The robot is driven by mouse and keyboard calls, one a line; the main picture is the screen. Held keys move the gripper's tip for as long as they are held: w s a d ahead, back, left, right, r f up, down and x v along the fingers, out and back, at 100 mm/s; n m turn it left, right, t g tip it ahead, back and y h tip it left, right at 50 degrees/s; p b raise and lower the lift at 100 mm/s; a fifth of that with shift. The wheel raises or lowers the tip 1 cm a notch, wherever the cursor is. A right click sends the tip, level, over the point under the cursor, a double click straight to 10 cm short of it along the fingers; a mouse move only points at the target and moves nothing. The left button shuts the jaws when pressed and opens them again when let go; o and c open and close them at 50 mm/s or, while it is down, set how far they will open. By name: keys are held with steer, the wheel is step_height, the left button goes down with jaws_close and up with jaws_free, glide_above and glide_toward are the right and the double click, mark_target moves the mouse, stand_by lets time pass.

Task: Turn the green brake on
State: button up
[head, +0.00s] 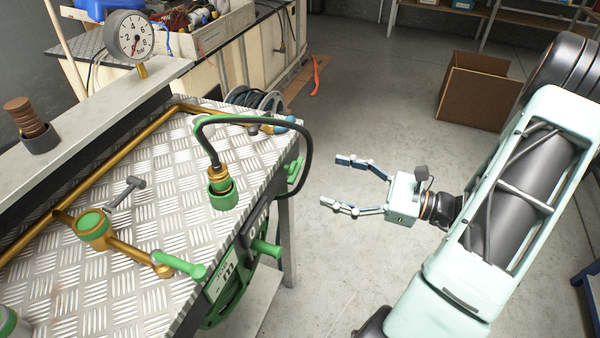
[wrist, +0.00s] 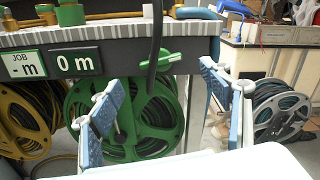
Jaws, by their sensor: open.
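A green lever (head: 295,172), which looks like the brake, is mounted at the bench's right edge. In the wrist view the green lever (wrist: 148,60) sits below the bench top, above the green hose reel (wrist: 160,115). Its on or off position cannot be told. In the head view the green reel (head: 222,300) is partly hidden under the bench, with a green handle (head: 265,248) sticking out. My gripper (head: 335,181) is open and empty, in free air right of the bench. Its fingers point toward the lever, clearly apart from it.
A black hose (head: 308,140) arcs from a green fitting (head: 222,190) over the bench edge and hangs near the lever. A cardboard box (head: 475,90) stands on the otherwise open floor behind.

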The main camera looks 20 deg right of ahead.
mark_target(299, 170)
steer(key=x, duration=0.9)
steer(key=shift+b, duration=0.35)
steer(key=shift+c, duration=0.4)
